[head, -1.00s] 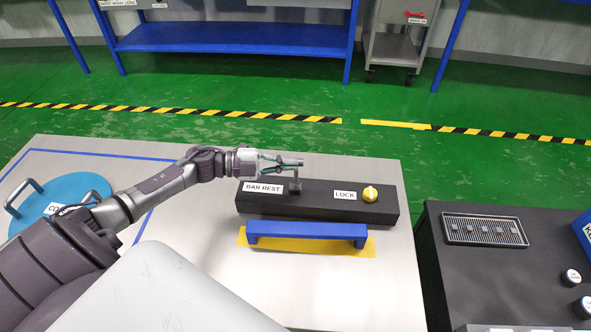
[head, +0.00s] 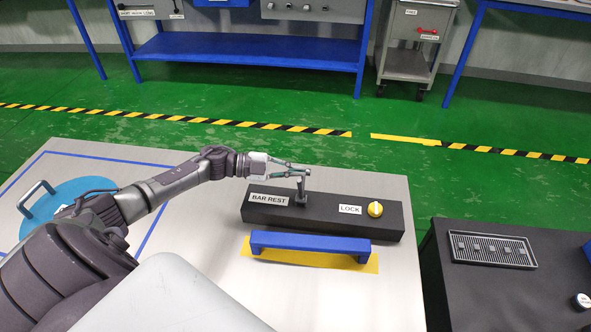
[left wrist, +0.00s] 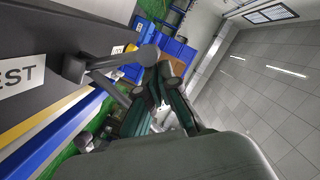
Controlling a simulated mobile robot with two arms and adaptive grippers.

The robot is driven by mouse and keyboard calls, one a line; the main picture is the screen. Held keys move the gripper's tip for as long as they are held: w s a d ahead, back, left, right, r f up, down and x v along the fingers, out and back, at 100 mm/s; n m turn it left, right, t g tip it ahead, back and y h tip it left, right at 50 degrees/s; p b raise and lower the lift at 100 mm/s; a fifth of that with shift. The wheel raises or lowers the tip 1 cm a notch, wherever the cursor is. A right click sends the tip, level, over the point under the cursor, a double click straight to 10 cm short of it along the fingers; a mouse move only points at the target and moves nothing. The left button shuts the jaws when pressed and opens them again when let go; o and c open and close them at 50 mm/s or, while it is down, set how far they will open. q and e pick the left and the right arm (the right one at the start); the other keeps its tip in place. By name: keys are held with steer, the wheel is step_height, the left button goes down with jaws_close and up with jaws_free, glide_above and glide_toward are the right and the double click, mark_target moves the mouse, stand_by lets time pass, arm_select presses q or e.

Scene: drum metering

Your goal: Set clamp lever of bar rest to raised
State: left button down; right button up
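The bar rest (head: 322,217) is a long black block on the table, with a "BAR REST" label and a yellow lock knob (head: 375,209) on top. Its grey clamp lever (head: 301,187) stands near the block's middle, with a short crosspiece at its top. The lever (left wrist: 110,62) also shows in the left wrist view, beside the fingertips. My left gripper (head: 294,170) reaches in from the left at the height of the lever's top. Its fingers (left wrist: 160,88) look apart, with a gap between them; contact with the lever is unclear. My right gripper is out of view.
A blue handle bar (head: 310,245) over a yellow strip lies in front of the block. A blue round lid (head: 75,200) with handles is at the left of the table (head: 395,290). A dark cabinet with a grated tray (head: 492,250) stands at right, across a gap.

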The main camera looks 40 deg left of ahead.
arm_select(q)
steer(key=shift+a, duration=0.1)
steer(key=v, duration=1.2)
stand_by(0.4)
